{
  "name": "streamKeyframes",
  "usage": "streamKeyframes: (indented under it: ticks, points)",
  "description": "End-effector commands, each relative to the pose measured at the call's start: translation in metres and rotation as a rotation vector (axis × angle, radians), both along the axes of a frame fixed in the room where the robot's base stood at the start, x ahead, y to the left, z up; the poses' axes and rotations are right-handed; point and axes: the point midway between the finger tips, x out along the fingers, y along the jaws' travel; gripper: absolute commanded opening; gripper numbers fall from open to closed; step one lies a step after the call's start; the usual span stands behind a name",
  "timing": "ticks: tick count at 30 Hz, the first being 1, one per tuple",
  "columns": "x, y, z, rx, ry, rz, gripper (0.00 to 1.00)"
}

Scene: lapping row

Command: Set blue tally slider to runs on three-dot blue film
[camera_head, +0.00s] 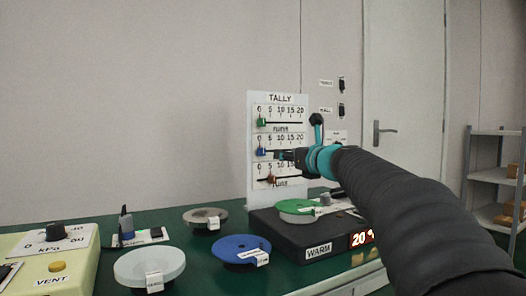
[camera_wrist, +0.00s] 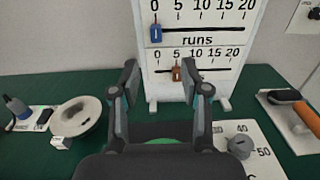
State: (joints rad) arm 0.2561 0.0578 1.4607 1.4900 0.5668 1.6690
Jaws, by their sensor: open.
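The white TALLY board (camera_head: 251,175) stands upright at the back of the green bench with three scales. The blue slider (camera_head: 262,151) is at 0 on the middle scale; it also shows in the wrist view (camera_wrist: 156,34). My gripper (camera_wrist: 160,82) is open and empty in front of the board, its fingers apart below the blue slider in the picture and not around it. In the head view my gripper (camera_head: 284,155) is just right of the blue slider. The blue film disc (camera_head: 232,244) lies on the bench with a white tag; its marks are too small to read.
The green slider (camera_head: 262,122) is at 0 above; the orange slider (camera_wrist: 176,73) is near 5 below. A black WARM plate (camera_head: 283,238) carries a green disc (camera_head: 293,207). A white disc (camera_head: 136,265) and grey disc (camera_head: 197,215) stand left. A kPa box (camera_head: 80,262) is front left.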

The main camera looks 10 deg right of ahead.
Motion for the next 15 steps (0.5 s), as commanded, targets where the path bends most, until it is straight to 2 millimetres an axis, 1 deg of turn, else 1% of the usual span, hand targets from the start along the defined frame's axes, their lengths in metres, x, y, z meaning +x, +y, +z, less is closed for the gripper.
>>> streamKeyframes:
  ticks: [6,15]
  points:
    - [0.035,0.018,0.0,-0.003,0.001,0.012,0.46]
    - [0.086,0.033,0.0,-0.002,0.002,0.009,0.46]
